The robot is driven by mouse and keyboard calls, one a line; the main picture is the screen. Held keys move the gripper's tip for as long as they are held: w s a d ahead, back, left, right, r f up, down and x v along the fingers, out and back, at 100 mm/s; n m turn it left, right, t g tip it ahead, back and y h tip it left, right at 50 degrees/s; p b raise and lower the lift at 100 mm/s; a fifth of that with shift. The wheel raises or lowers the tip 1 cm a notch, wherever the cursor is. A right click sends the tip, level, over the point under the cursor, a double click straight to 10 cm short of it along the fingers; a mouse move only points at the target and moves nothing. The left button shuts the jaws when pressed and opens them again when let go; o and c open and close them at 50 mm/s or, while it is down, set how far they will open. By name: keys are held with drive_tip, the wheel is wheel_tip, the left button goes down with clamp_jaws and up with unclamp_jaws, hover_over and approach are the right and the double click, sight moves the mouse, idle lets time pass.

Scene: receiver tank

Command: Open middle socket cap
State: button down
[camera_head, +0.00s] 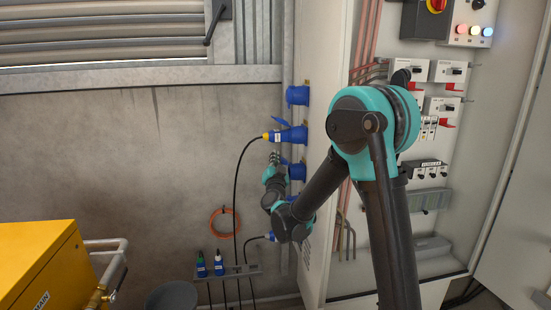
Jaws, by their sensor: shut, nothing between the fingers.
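A column of blue sockets runs down the left side of the open cabinet. The socket at mid-height (296,172) has no plug in it; its cap is small and partly hidden by my wrist. The socket above it holds a blue plug (284,136) with a yellow end and a black cable, and its lid stands tilted up. The top socket (298,95) has no plug. My gripper (275,157) is shut and empty, pointing up just left of the mid-height socket. I cannot tell whether it touches the cap.
The cabinet's edge (322,130) stands right behind the arm. A lower blue plug (271,237) is partly covered by the arm. A rack (238,270) with two bottles, an orange hose coil (224,222) and a yellow machine (45,265) are to the left.

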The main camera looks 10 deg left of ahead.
drive_tip(key=shift+f, duration=0.1)
drive_tip(key=f+n+y, duration=0.1)
drive_tip(key=n, duration=0.2)
drive_tip(key=a+f+n+y, duration=0.1)
drive_tip(key=f+n, duration=0.1)
drive_tip(key=n, duration=0.1)
drive_tip(key=f+n+y, duration=0.1)
drive_tip(key=n+y, duration=0.1)
drive_tip(key=n, duration=0.1)
drive_tip(key=shift+s+a+f, duration=0.25)
drive_tip(key=shift+a+f, duration=0.1)
drive_tip(key=shift+f, duration=0.1)
idle(0.5)
